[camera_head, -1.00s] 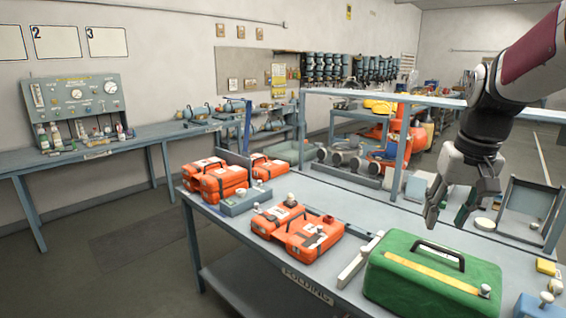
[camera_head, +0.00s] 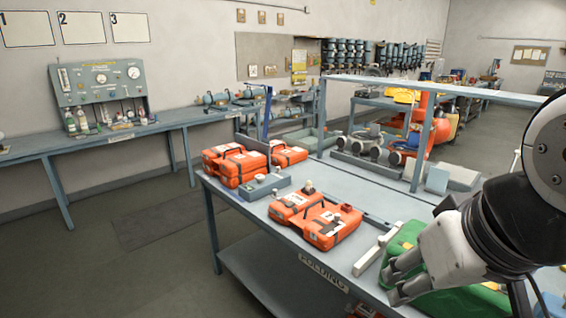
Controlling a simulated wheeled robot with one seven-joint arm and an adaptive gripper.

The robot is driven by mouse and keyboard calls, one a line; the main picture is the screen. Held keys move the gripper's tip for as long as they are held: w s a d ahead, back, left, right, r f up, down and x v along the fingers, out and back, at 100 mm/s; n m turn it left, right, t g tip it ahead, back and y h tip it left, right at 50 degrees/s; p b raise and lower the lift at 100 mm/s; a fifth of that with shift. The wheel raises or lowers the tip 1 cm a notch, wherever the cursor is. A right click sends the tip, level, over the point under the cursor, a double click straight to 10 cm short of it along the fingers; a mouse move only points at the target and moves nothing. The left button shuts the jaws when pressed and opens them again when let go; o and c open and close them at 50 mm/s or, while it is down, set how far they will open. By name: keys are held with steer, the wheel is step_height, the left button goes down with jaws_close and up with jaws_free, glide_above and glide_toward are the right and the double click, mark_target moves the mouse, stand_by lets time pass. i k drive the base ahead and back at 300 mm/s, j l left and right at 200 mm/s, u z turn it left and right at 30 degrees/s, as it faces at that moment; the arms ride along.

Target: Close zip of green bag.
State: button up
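The green bag (camera_head: 408,238) lies on the front right of the grey workbench. The gripper's fingers point left and down over the bag's left part. The two fingertips show a gap between them with nothing visible in it. I cannot tell whether the gripper touches the bag, and the zip pull is hidden.
A pale bar (camera_head: 377,248) lies just left of the bag. Orange cases (camera_head: 330,224) sit further left on the workbench (camera_head: 350,190), beside a grey-blue box (camera_head: 264,187). A raised shelf rail (camera_head: 440,88) runs along the back. The floor at left is clear.

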mark_target(506, 285)
steer(key=z, duration=1.15)
steer(key=i+j+z, duration=0.1)
steer(key=i+j, duration=0.05)
steer(key=i, duration=0.05)
